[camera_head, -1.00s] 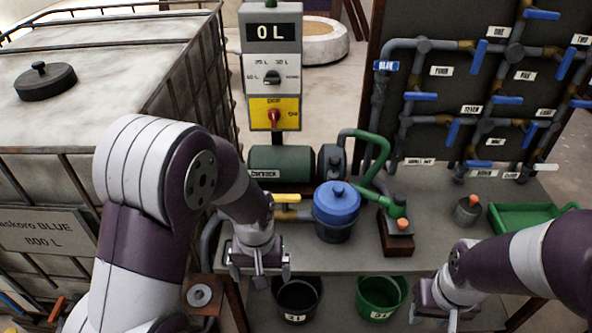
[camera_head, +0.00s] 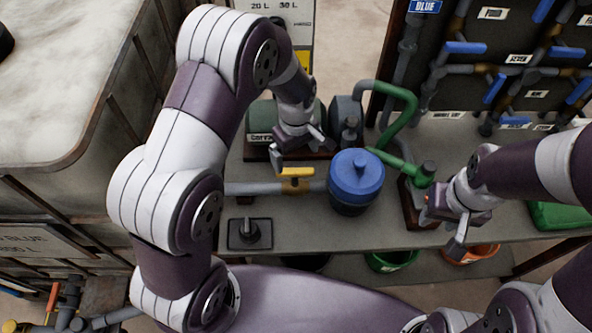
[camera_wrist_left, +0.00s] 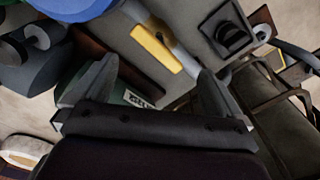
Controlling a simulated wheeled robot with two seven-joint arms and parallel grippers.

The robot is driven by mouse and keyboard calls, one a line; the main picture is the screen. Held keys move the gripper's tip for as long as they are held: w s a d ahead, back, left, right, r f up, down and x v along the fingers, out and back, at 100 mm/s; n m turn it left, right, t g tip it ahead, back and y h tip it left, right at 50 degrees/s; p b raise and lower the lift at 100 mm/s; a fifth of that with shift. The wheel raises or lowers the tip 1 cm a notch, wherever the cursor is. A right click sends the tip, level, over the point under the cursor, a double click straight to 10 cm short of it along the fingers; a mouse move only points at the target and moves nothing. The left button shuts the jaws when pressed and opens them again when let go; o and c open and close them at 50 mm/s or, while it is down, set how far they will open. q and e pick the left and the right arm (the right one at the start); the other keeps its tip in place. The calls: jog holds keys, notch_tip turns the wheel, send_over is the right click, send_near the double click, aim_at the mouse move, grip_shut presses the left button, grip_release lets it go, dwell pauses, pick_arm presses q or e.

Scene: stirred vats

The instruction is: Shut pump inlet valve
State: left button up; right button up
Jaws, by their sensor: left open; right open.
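The inlet valve's yellow lever (camera_head: 297,172) sits on the grey pipe (camera_head: 255,188) that runs into the blue-lidded pot (camera_head: 356,178). The lever lies roughly along the pipe. My left gripper (camera_head: 299,152) is open and empty, just behind and above the lever. In the left wrist view the yellow lever (camera_wrist_left: 157,48) lies beyond the open fingertips (camera_wrist_left: 152,80), between them in the picture and apart from them. My right gripper (camera_head: 445,226) is open near the bench's front edge, right of the pot.
The green pump (camera_head: 262,121) stands behind my left gripper. A green hose (camera_head: 405,115) curves to its right. A black square fitting (camera_head: 250,233) sits in front of the pipe. The valve board (camera_head: 500,70) stands back right; a large tank (camera_head: 70,90) fills the left.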

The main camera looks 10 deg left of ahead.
aim_at(295, 170)
pick_arm(q)
jog(key=f, duration=1)
jog(key=shift+w+a+f+p, duration=0.15)
jog(key=shift+w+f+p, duration=0.15)
jog(key=shift+f+p, duration=0.1)
